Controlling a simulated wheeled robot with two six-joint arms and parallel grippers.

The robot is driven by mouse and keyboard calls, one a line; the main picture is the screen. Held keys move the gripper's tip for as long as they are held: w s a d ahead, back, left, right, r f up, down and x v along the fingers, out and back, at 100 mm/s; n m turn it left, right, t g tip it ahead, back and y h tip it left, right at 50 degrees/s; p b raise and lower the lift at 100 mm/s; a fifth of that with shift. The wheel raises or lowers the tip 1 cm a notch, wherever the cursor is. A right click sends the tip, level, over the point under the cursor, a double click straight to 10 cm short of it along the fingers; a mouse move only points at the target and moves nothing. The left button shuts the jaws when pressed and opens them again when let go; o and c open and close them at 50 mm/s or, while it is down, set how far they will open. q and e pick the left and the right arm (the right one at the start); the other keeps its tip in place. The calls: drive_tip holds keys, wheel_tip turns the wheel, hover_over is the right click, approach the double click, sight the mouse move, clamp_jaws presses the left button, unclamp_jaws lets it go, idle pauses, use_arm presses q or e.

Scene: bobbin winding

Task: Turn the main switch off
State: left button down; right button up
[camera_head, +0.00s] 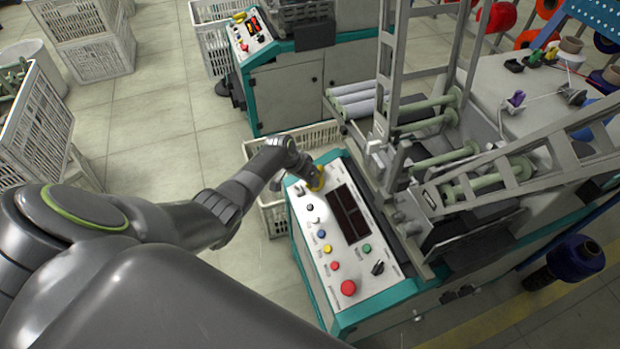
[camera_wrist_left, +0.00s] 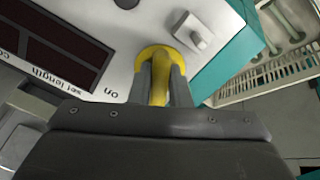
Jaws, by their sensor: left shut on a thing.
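The main switch (camera_wrist_left: 158,62) is a yellow rotary knob with a round yellow base on the white control panel (camera_head: 337,265). It sits at the far end of the panel in the head view, where part of the yellow switch (camera_head: 318,180) shows beside my gripper. My left gripper (camera_wrist_left: 160,90) is shut on the yellow knob, with one finger on each side of it. In the head view my left gripper (camera_head: 308,175) reaches the panel from the left. A printed "on" label is beside the knob in the wrist view. My right gripper is not in view.
The panel carries a dark display (camera_head: 349,213), several coloured buttons, a red button (camera_head: 348,287) and a black knob (camera_head: 377,267). A grey selector (camera_wrist_left: 192,30) is close to the yellow knob. A metal winding frame (camera_head: 400,110) stands right of the panel. A crate (camera_head: 272,215) stands on the floor behind.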

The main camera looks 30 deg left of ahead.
use_arm(q)
drive_tip(key=c, duration=1.4)
unclamp_jaws()
drive_tip(key=shift+o, duration=0.2)
drive_tip(key=shift+s+a+r, duration=0.15)
drive_tip(key=shift+a+r, duration=0.05)
drive_tip(key=shift+r, duration=0.3)
drive_tip(key=p+v, duration=0.2)
drive_tip(key=v, duration=1.4)
drive_tip(key=shift+s+a+r, duration=0.1)
drive_tip(key=shift+s+a, duration=0.05)
